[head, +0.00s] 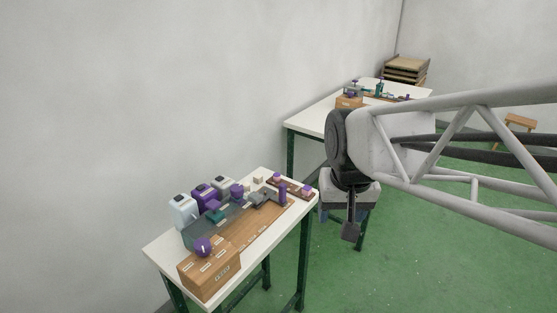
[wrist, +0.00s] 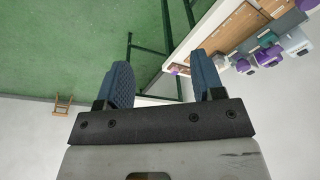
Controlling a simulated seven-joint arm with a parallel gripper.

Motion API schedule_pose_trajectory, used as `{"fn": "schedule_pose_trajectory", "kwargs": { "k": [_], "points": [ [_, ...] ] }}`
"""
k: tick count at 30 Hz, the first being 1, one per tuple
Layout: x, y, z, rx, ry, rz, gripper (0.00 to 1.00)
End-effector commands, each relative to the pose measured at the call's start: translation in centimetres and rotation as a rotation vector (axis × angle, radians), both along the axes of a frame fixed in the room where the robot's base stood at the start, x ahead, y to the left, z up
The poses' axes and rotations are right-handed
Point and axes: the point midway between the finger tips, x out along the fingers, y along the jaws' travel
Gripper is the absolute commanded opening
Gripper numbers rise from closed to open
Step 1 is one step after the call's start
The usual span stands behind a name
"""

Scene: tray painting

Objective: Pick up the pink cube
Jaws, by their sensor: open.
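My gripper (head: 351,232) hangs in the air to the right of the near table, pointing down. In the wrist view my gripper (wrist: 160,65) has its two blue fingers apart, with nothing between them. The near table's edge and the green floor show beyond the fingers.
The near table (head: 153,248) carries a wooden box (head: 209,272), purple and white containers (head: 183,212) and a purple cylinder (head: 283,192). A second white table (head: 312,119) with more items stands behind. A stool (head: 520,121) is at far right. Green floor is clear between.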

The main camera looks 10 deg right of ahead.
Motion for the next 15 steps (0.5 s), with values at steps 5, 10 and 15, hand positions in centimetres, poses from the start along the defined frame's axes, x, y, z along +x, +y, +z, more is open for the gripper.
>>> {"fn": "schedule_pose_trajectory", "kwargs": {
  "k": [5, 10, 15],
  "points": [
    [4.5, -0.4, 0.0, 0.011, 0.022, -0.061, 0.62],
    [8.7, -0.8, -0.4, 0.022, 0.039, -0.123, 0.62],
    [13.0, -1.2, -1.1, 0.031, 0.056, -0.182, 0.62]
  ]
}}
